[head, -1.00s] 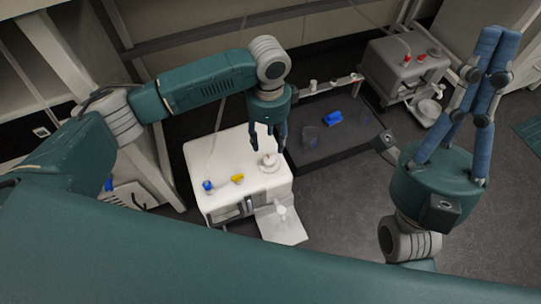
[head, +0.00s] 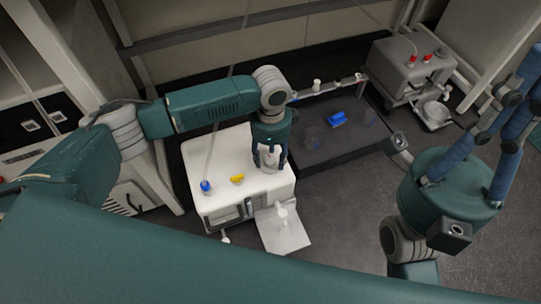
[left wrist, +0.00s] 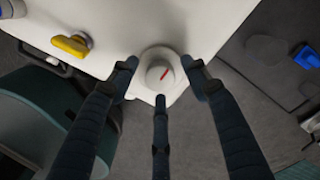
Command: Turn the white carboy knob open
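The white carboy knob (left wrist: 160,74) is a round white cap with a red line on top, in a white collar near a corner of the white box-shaped unit (left wrist: 125,25). In the head view the unit (head: 215,158) stands below my left arm, and the knob is mostly hidden by the fingers. My left gripper (head: 269,160) points down over the knob. In the left wrist view its three fingers (left wrist: 160,78) are spread around the knob, with gaps visible. My right gripper (head: 508,115) is raised at the right edge, its fingertips out of frame.
A yellow handle (head: 237,179) and a blue cap (head: 206,187) are on the same unit. A white plate (head: 285,236) juts from its front. A dark platform (head: 345,150) with a blue object (head: 338,119) lies to the right. A grey unit (head: 400,65) with red caps stands behind.

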